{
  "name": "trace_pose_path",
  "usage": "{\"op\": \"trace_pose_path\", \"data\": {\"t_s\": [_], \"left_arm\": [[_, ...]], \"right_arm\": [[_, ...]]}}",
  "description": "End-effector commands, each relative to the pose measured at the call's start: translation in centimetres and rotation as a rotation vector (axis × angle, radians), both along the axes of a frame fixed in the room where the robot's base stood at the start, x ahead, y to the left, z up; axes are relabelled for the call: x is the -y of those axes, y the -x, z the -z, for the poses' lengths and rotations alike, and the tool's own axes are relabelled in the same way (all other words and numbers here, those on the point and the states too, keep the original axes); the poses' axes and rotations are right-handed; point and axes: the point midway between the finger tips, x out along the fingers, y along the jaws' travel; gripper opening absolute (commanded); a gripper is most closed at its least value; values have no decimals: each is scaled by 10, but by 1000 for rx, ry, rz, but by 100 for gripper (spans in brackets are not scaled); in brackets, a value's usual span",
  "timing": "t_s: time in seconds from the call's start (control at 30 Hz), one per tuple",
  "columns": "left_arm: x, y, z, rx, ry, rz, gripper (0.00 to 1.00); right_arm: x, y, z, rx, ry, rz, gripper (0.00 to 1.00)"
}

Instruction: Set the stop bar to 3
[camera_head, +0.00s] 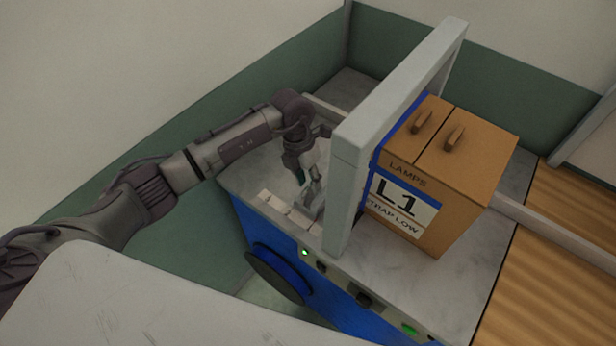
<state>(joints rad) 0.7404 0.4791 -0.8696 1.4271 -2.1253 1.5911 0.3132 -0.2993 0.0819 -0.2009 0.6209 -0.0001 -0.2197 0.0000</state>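A strapping-type machine with a blue body (262,232) and a grey worktop (465,262) stands in the middle. Near its front left edge is a low row of pale blocks (285,208) with gaps between them. No numbers can be read on it, and I cannot tell which part is the stop bar or its setting. My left gripper (314,200) points down at the right end of this row, just left of the grey arch. Its fingertips are small and partly merged with the pale parts, so grip and contact are unclear. My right gripper is out of view.
A grey arch (352,150) rises close to the right of my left gripper. A brown box (445,160) labelled LAMPS, L1 and STRAP LOW stands beyond it. A rail (560,232) runs over wooden slats at right. A green light (305,253) glows on the front panel.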

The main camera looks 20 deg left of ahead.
Motion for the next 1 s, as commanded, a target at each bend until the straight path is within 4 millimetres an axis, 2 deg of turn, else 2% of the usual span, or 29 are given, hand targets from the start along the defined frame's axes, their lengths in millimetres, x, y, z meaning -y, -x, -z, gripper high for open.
{"op": "trace_pose_path", "data": {"t_s": [0.27, 0.4, 0.5, 0.87, 1.0], "left_arm": [[0, 0, 1, 0, 0, 0, 37], [0, 0, 1, 0, 0, 0, 14], [0, 0, 1, 0, 0, 0, 0], [-1, -1, 1, 1, 0, -1, 0], [-20, -8, 5, 3, -6, -5, 0]], "right_arm": [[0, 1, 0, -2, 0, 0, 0], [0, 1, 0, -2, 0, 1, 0], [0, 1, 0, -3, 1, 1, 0], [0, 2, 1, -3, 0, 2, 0], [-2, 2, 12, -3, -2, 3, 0]]}}
